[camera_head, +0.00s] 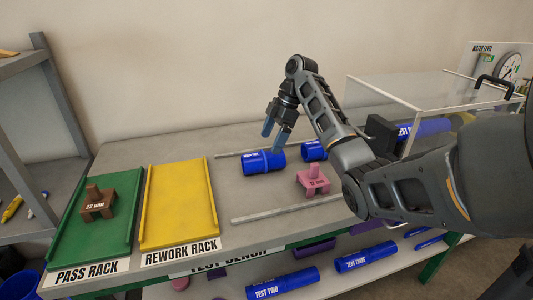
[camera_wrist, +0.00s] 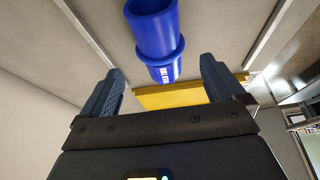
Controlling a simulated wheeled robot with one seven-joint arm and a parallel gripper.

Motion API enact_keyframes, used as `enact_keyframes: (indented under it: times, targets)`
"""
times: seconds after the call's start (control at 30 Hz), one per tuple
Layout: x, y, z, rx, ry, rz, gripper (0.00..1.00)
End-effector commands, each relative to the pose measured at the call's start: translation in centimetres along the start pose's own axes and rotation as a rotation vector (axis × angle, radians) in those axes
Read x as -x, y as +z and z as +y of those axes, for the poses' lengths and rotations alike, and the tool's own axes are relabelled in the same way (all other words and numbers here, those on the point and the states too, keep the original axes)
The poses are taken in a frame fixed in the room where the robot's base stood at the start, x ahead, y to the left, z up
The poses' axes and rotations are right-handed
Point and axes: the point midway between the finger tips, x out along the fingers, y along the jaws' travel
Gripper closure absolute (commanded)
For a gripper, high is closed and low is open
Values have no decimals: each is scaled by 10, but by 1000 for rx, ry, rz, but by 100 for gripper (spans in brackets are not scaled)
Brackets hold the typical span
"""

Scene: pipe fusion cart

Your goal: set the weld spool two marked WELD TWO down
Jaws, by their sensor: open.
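The blue weld spool (camera_head: 264,163), a flanged tube with a small white label, lies on its side on the grey bench in the head view. The label looks like WELD TWO but is small. My gripper (camera_head: 276,128) is above and slightly behind the spool, with its two fingers apart. The gripper is clear of the spool.
A second blue spool (camera_head: 314,150) and a pink block (camera_head: 313,180) are to the right. Thin rails (camera_head: 285,208) cross the bench. The yellow rework rack (camera_head: 180,205) and green pass rack (camera_head: 62,244), holding a brown block (camera_head: 97,204), are left. A clear box (camera_head: 390,88) stands right.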

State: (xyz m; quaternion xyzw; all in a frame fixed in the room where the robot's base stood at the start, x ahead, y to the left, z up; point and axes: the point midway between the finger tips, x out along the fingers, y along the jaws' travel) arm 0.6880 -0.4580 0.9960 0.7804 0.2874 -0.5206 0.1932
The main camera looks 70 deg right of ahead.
Motion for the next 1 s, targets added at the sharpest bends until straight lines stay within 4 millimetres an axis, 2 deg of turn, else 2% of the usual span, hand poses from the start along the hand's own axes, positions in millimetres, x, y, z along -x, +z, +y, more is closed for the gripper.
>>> enact_keyframes:
  times: [0.03,0.1,0.3,1.0]
  targets:
    - [16,0,0,-3,3,-4,4]
    - [26,0,0,-3,1,-4,4]
    - [40,0,0,-2,0,-1,4]
    - [41,0,0,-2,-1,-1,4]
